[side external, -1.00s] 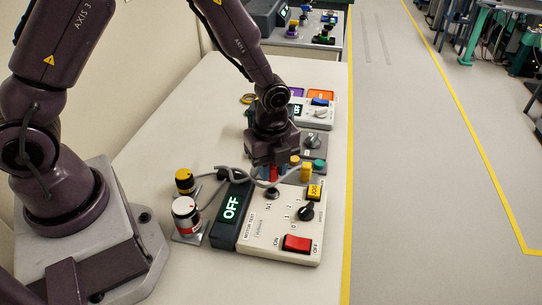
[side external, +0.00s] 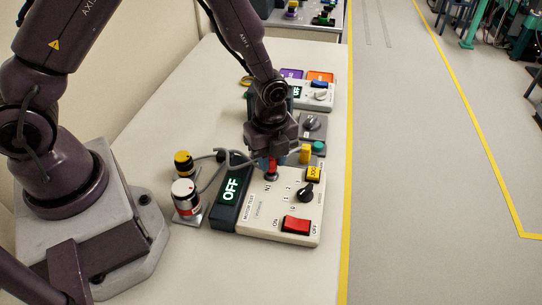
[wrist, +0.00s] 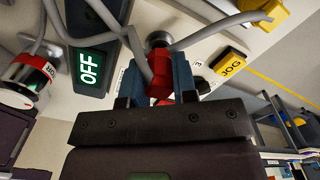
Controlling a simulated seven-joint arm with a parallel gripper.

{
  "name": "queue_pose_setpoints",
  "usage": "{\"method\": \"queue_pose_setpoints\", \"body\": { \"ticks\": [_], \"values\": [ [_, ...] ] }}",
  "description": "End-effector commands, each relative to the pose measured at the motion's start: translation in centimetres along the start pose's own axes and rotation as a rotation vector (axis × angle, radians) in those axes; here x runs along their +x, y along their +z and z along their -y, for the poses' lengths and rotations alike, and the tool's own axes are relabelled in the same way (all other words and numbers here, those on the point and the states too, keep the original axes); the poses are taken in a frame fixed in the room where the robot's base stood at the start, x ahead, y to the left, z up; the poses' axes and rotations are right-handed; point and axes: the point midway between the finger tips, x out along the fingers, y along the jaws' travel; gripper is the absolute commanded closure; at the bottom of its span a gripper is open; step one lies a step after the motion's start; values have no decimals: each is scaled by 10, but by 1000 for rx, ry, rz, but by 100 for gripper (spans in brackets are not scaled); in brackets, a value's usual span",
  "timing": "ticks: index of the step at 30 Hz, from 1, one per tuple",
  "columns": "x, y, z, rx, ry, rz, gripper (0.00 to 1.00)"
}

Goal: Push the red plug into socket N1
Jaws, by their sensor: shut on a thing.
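The red plug (side external: 272,166) is held between the two blue fingers of my gripper (side external: 271,158). It also shows in the wrist view (wrist: 160,78), with a grey cable beside it. Socket N1 (side external: 271,177) is a dark round socket on the motor test box (side external: 262,212), next to the N1 label. The plug is directly over the socket, its lower end at or very near the socket's rim. I cannot tell how far it is in. In the wrist view the socket (wrist: 158,40) lies just beyond the plug.
The box carries an OFF display (side external: 231,189), a black knob (side external: 305,192), a yellow JOG button (side external: 314,173) and a red switch (side external: 297,225). A yellow plug (side external: 305,153) stands behind. Grey cables loop close to my gripper.

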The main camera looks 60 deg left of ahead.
Motion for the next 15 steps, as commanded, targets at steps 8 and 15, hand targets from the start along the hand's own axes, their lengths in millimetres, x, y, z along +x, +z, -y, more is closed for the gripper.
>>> {"method": "queue_pose_setpoints", "body": {
  "ticks": [8,15],
  "values": [
    [3,0,0,0,1,0,100],
    [7,0,0,-1,0,0,100]
  ]
}}
